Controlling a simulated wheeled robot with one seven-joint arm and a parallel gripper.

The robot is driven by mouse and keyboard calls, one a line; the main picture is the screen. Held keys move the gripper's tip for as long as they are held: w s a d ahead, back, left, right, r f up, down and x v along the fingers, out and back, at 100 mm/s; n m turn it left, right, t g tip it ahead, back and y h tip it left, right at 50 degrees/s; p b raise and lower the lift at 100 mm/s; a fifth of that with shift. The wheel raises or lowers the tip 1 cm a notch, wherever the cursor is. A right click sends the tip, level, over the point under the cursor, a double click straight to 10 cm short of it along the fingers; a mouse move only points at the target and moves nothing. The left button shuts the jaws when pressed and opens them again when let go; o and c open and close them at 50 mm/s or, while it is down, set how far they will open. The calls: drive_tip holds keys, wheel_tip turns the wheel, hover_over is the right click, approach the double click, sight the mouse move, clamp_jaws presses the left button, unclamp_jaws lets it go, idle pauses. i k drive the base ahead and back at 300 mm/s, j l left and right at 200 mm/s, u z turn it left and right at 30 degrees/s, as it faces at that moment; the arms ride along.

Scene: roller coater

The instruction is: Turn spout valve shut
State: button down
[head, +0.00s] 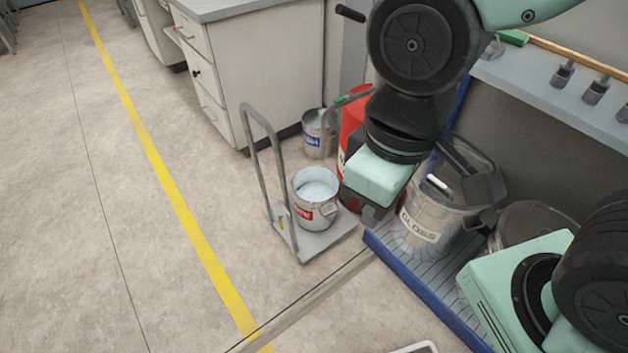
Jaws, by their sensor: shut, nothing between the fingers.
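My gripper (372,214) hangs from my mint and black arm near the middle right. Its fingers point down and are shut with nothing between them. Just right of it stands a clear container labelled GLOSS (420,232), with a dark lid and a small white bar (437,183) near its top. I cannot make out a spout valve for sure; my gripper and arm hide part of the container's left side. Whether the fingers touch the container cannot be told.
The container stands on a blue-edged grated platform (408,272). Left of it, a trolley (312,244) holds an open white bucket (316,190); a red drum (352,115) and a WASH can (318,142) stand behind. A shelf (535,85) overhangs at upper right. The left floor is clear.

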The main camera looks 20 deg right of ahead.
sight(340, 100)
drive_tip(key=z, duration=0.55)
drive_tip(key=i+u, duration=0.3)
drive_tip(key=i, duration=0.55)
drive_tip(key=i+j+u, duration=0.1)
drive_tip(key=u, duration=0.25)
drive_tip(key=i+j+u, duration=0.15)
drive_tip(key=u, duration=0.25)
